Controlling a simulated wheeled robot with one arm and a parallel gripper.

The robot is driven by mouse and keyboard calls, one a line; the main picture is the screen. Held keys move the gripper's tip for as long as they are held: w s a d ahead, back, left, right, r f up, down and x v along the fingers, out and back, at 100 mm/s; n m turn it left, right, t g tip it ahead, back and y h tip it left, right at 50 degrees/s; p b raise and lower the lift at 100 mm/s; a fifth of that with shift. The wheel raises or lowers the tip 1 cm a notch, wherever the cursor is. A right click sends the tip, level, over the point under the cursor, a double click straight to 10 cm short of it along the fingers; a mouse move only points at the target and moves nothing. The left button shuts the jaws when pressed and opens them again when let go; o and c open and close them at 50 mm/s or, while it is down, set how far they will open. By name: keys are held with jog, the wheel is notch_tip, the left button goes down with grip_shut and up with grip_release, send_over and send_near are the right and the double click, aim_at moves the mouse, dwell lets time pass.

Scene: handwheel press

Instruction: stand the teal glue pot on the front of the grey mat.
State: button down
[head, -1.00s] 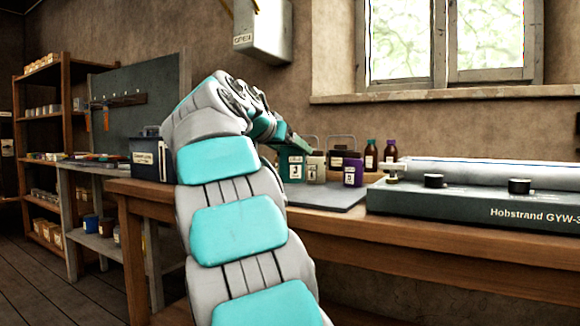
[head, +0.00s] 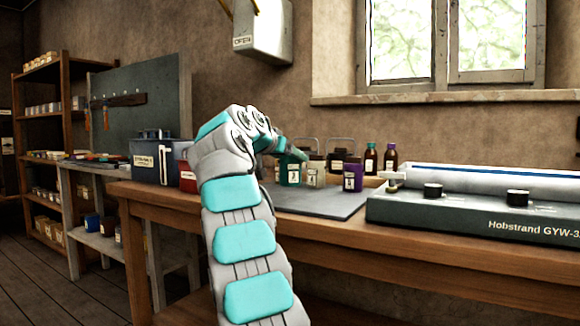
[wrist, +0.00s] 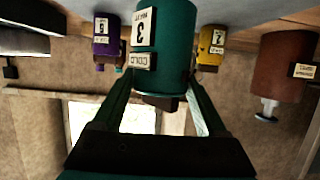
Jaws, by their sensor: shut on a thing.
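The teal glue pot (wrist: 164,45), with a pale label marked 3, is between the two fingers of my gripper (wrist: 162,88) in the wrist view, which is upside down. The gripper is shut on it. In the head view the teal pot (head: 291,171) shows just past the end of my arm, over or on the grey mat (head: 315,204); I cannot tell whether its base touches. The pot's bottom is cut off in the wrist view. The front part of the mat looks bare.
A pale-yellow pot (head: 314,173) and a purple pot (head: 352,177) stand close right of the teal one. Brown bottles (head: 370,158) stand behind. The press (head: 470,215) is at right. A red container (head: 187,178) and dark box (head: 150,160) are at left.

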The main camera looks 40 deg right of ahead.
aim_at(285, 166)
jog(key=shift+s+f+b, duration=0.15)
jog(key=shift+f+b, duration=0.55)
jog(key=shift+f, duration=0.1)
jog(key=shift+f+b, duration=0.3)
jog(key=shift+f, duration=0.6)
grip_release()
jog(key=shift+f, duration=0.1)
jog(key=v, duration=1.2)
